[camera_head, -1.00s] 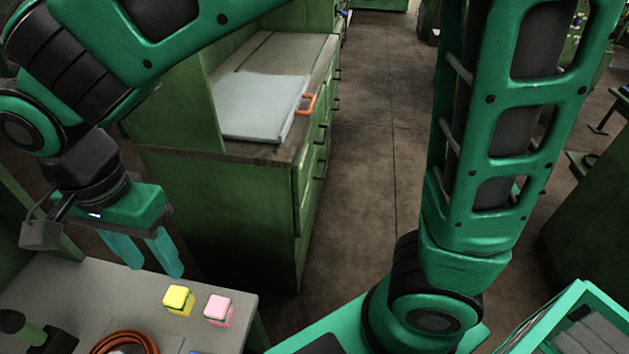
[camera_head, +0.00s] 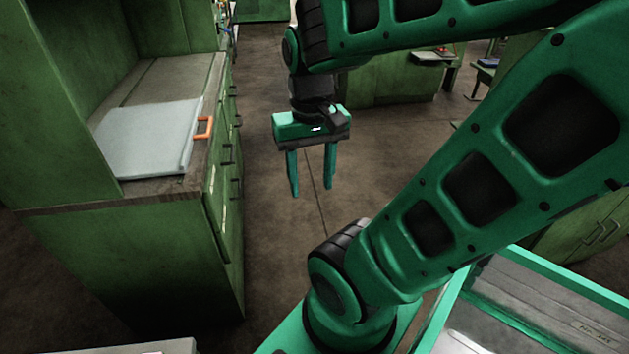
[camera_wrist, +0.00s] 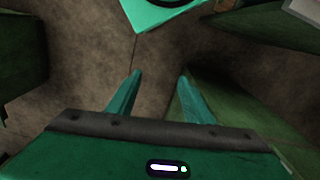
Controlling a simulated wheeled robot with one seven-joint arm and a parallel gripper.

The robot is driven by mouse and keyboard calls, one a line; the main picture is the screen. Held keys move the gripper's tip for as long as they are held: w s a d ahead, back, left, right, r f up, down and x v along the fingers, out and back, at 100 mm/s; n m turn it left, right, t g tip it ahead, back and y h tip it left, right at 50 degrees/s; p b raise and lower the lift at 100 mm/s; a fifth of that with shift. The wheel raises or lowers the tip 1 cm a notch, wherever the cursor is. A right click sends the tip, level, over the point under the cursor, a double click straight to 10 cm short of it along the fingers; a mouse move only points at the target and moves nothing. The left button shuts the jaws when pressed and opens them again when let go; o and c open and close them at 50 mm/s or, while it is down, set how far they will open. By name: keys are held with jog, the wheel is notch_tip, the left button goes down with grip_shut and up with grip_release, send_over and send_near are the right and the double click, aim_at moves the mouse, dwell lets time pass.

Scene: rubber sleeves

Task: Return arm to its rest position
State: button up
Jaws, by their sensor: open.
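My gripper (camera_head: 311,190) hangs fingers down in the middle of the head view, over the open floor between the benches. Its two green fingers are apart and nothing is between them. In the wrist view the open fingers (camera_wrist: 160,78) point at bare brown floor, and a green corner of my base shows ahead of them. My arm is bent above my base, with the forearm crossing the upper right of the head view.
A green cabinet bench (camera_head: 130,250) with a grey panel (camera_head: 150,138) and an orange handle (camera_head: 204,128) stands at left. A green-rimmed tray (camera_head: 580,282) is at lower right. A grey table edge (camera_head: 150,346) shows at bottom left. The floor (camera_head: 265,215) is clear.

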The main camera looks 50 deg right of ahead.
jog(key=shift+s+d+f, duration=0.1)
jog(key=shift+s+d, duration=0.1)
jog(key=shift+s, duration=0.3)
jog(key=shift+s+d+f, duration=0.1)
jog(key=shift+s+d, duration=0.1)
jog(key=shift+s, duration=0.3)
